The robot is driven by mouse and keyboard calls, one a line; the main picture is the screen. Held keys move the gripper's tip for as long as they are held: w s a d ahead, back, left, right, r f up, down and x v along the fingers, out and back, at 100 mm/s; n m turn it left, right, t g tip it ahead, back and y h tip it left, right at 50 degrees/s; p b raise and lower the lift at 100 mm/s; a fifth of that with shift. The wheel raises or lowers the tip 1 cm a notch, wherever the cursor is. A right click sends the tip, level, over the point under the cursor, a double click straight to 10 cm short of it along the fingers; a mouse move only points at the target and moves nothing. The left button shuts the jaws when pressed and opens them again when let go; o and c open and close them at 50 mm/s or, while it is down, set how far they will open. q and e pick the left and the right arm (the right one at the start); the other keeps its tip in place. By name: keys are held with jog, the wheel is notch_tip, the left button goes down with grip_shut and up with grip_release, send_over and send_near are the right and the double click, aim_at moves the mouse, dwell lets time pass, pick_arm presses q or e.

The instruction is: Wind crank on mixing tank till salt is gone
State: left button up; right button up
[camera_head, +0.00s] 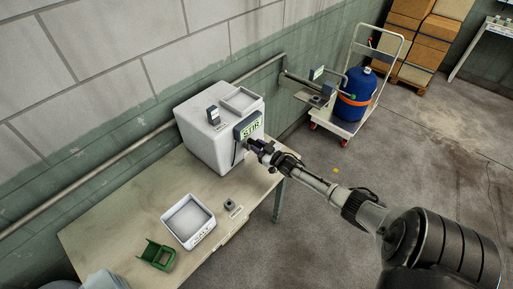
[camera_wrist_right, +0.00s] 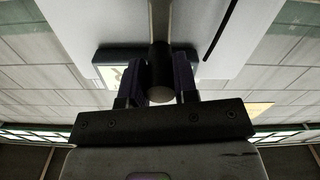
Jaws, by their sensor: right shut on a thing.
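The mixing tank (camera_head: 200,150) is a white box on the table against the wall, with a green STIR sign (camera_head: 250,130) on its right face. Its top has a shallow square opening, and whether salt is inside cannot be told. My right gripper (camera_head: 255,146) reaches that face from the right, just below the sign. In the right wrist view its two fingers are shut on the dark round crank handle (camera_wrist_right: 161,90), one on each side. A grey bar (camera_wrist_right: 160,20) runs up from the handle. The gripper mostly hides the crank in the head view. My left gripper is not in view.
A white tray marked SALT (camera_head: 204,236), a green scoop-like holder (camera_head: 157,254) and a small grey block (camera_head: 229,204) lie on the table (camera_head: 115,232). A trolley (camera_head: 345,125) with a blue drum (camera_head: 356,88) stands behind. Floor to the right is open.

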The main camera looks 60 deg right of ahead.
jog(key=shift+d+m, duration=0.2)
jog(key=shift+m, duration=0.1)
dwell(0.4)
jog(key=o, duration=0.9)
jog(key=shift+s, duration=0.15)
jog(key=shift+s+a+p, duration=0.15)
jog(key=shift+s+a, duration=0.3)
jog(key=shift+s, duration=1.8)
jog(key=shift+s+a+p, duration=0.15)
jog(key=shift+s+a, duration=0.25)
jog(key=shift+s, duration=1.8)
jog(key=shift+s+a+p, duration=0.15)
jog(key=shift+s+a, duration=0.3)
jog(key=shift+s, duration=1.8)
jog(key=shift+f, duration=0.1)
